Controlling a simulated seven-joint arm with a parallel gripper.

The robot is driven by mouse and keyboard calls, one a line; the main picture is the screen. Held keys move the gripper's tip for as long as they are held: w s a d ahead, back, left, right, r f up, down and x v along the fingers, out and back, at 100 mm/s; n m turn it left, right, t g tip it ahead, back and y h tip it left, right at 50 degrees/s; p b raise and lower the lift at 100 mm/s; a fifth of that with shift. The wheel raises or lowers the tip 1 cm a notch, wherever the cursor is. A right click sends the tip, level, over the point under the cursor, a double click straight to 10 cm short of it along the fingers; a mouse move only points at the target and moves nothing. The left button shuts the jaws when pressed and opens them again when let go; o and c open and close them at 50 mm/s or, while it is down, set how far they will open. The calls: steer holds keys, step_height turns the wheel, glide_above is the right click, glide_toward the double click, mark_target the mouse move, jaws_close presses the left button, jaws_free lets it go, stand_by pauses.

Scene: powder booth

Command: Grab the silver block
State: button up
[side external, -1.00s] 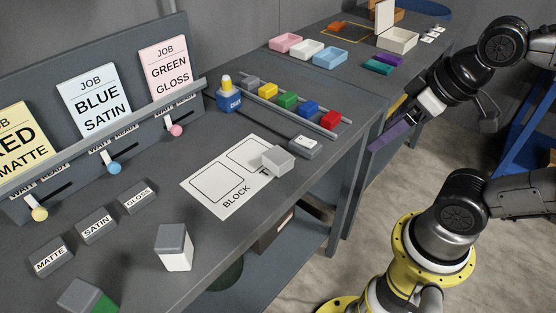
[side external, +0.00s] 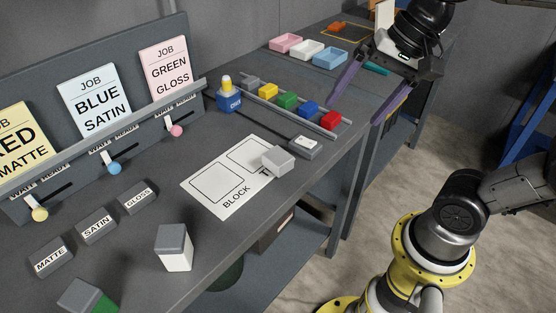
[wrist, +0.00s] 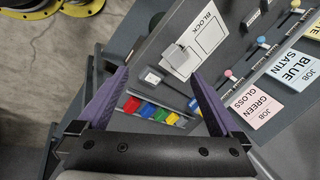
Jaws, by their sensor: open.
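A light silver-grey block (side external: 278,160) sits on the edge of the printed white sheet (side external: 215,197), covering part of its lettering. The block also shows in the wrist view (wrist: 177,57), above the middle between the fingertips. A darker grey block (side external: 251,83) stands at the far left end of the rail rack, beside the yellow block (side external: 268,91). My gripper (side external: 354,118), with long purple fingers, is open and empty, above the bench's right side and apart from both grey blocks. In the wrist view my gripper (wrist: 160,75) has its fingers spread wide.
The rack also holds green (side external: 288,100), blue (side external: 308,108) and red (side external: 330,120) blocks. A white block with grey top (side external: 174,249) stands nearer.

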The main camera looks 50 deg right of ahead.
steer(key=w+f+m+g+y, duration=0.1)
steer(key=w+m+g+y, duration=0.1)
steer(key=w+m, duration=0.65)
steer(key=g, duration=0.2)
glide_toward(277, 155)
steer(key=shift+y, duration=0.3)
steer(key=x, duration=1)
steer(key=shift+s+d+f, duration=0.1)
steer(key=shift+d+f, duration=0.1)
steer(key=shift+d, duration=0.1)
steer(key=shift+c, duration=0.3)
steer(key=shift+r, duration=0.1)
jaws_close()
